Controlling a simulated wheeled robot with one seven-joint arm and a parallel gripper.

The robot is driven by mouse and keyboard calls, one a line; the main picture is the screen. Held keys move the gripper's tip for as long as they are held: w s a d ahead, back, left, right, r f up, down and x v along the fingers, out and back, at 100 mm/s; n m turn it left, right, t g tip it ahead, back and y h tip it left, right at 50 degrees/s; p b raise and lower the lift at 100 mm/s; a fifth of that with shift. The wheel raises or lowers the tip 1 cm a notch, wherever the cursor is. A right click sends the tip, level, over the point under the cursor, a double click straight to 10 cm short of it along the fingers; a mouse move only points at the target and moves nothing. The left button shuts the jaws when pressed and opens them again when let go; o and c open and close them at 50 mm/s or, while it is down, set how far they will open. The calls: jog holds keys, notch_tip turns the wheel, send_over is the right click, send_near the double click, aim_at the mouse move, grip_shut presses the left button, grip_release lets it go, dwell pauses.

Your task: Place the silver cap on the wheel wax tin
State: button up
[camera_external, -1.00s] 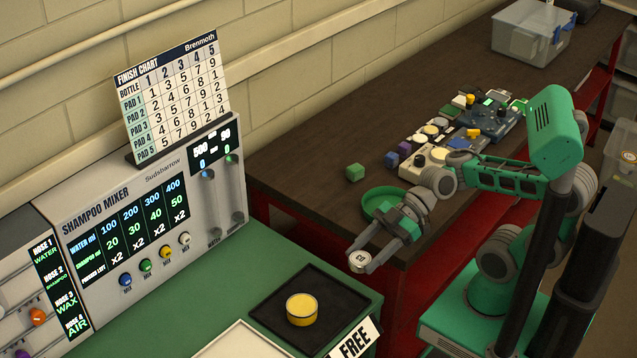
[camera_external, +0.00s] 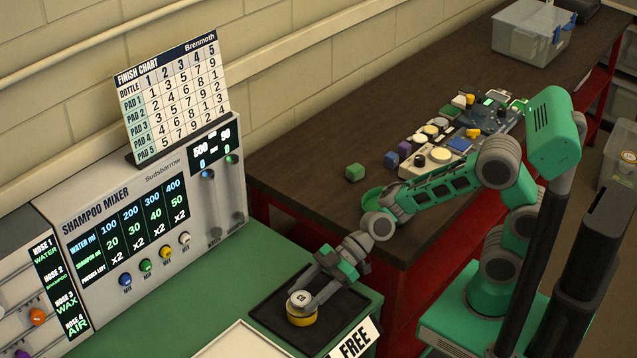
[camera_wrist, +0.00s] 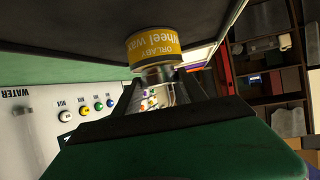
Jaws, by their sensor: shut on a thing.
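The wheel wax tin (camera_external: 301,319) is a short yellow tin on the black mat (camera_external: 268,311) on the green counter. The silver cap (camera_external: 300,299) sits at the top of the tin, between the fingertips of my gripper (camera_external: 303,301), which is shut on it. In the wrist view the yellow label of the tin (camera_wrist: 153,43) reads "wheel wax", and the shiny cap (camera_wrist: 158,85) shows against it, partly hidden by my gripper. The cap looks in line with the tin; I cannot tell whether it is fully seated.
The shampoo mixer (camera_external: 150,215) stands at the left against the wall. A white tray (camera_external: 240,342) and a "FREE" sign (camera_external: 355,341) are close to the mat.

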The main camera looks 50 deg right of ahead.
aim_at(304, 295)
jog(key=shift+f+b, duration=0.15)
jog(key=shift+b, duration=0.15)
jog(key=o, duration=1.3)
jog(key=shift+o, duration=0.2)
jog(key=shift+r+p, duration=0.45)
jog(key=shift+p, duration=0.05)
jog(key=v, duration=0.3)
jog(key=shift+d+f, duration=0.1)
jog(key=shift+d, duration=0.1)
notch_tip(304, 295, up, 7)
jog(key=shift+a, duration=0.15)
jog(key=shift+f, duration=0.1)
